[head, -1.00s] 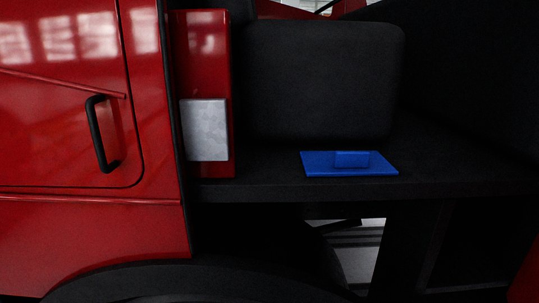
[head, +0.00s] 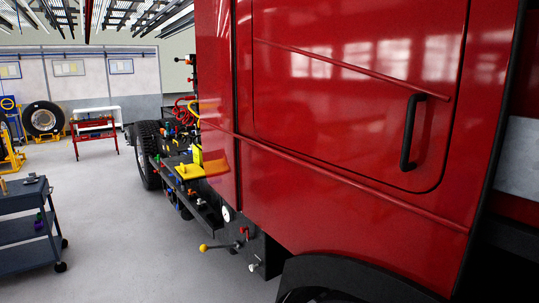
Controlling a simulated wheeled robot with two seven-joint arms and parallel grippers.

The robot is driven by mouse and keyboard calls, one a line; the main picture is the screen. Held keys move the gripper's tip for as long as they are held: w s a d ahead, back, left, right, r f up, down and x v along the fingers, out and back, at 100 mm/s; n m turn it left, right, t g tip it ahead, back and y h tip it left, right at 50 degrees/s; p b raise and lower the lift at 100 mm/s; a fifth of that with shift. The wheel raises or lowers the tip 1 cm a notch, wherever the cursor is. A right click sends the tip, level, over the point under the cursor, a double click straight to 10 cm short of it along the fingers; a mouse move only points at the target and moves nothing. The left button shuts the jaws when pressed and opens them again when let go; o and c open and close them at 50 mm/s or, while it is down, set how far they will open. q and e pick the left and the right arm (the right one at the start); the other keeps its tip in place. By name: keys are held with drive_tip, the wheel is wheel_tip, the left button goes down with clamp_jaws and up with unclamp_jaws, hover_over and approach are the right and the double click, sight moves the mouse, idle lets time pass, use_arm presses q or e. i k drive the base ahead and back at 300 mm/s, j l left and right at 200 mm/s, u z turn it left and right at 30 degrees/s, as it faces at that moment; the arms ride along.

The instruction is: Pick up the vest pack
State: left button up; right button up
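I cannot make out a vest pack in the head view now. The red truck cab (head: 345,130) fills the middle and right, with its door shut and a black door handle (head: 411,132) upright on it. The dark cab interior shows only as a strip at the right edge, with part of a pale grey panel (head: 518,155). Neither of my grippers is in view.
A dark trolley (head: 28,198) stands at the left. A red workbench (head: 93,135) and a wheel on a yellow stand (head: 43,118) are farther back. The truck chassis (head: 178,165) with coloured parts extends behind the cab. Grey floor (head: 130,240) is clear between trolley and truck.

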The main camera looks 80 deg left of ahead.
sight(198, 157)
drive_tip(key=u, duration=3.2)
drive_tip(key=i+j+u, duration=0.6)
drive_tip(key=i, duration=0.25)
drive_tip(key=i+j+u, duration=0.15)
drive_tip(key=i+u, duration=0.15)
drive_tip(key=i, duration=0.15)
drive_tip(key=i+u, duration=0.3)
drive_tip(key=i, duration=0.2)
drive_tip(key=i+j+z, duration=0.1)
drive_tip(key=i+z, duration=0.25)
drive_tip(key=i+j+z, duration=0.2)
drive_tip(key=i+z, duration=0.2)
drive_tip(key=i+j+z, duration=0.35)
drive_tip(key=i, duration=0.1)
